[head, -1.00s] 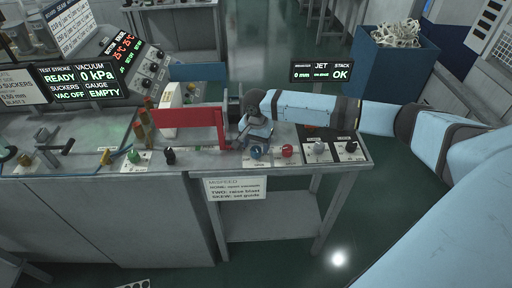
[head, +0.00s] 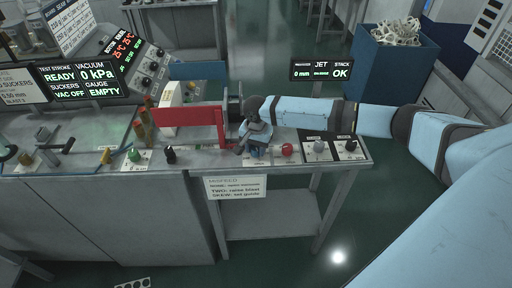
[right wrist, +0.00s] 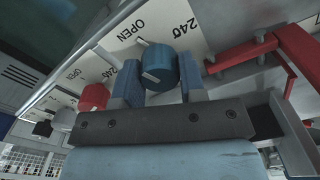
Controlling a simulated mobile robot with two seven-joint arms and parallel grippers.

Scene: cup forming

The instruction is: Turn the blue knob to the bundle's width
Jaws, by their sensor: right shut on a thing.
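The blue knob (right wrist: 160,65) shows in the right wrist view on a pale plate, with a light pointer mark on its face. The plate reads OPEN and 240. My right gripper (right wrist: 161,80) has one blue finger on each side of the knob and is shut on it. In the head view my right gripper (head: 254,142) reaches down to the front of the bench and mostly hides the knob. I cannot make out the bundle clearly. My left gripper is not in view.
A red guide frame (head: 188,116) stands just left of my gripper. A red knob (head: 287,148) and grey and black knobs are to its right; a black knob (head: 170,154) and a green knob (head: 134,155) are to its left. A small display (head: 321,71) reads 0 mm and OK.

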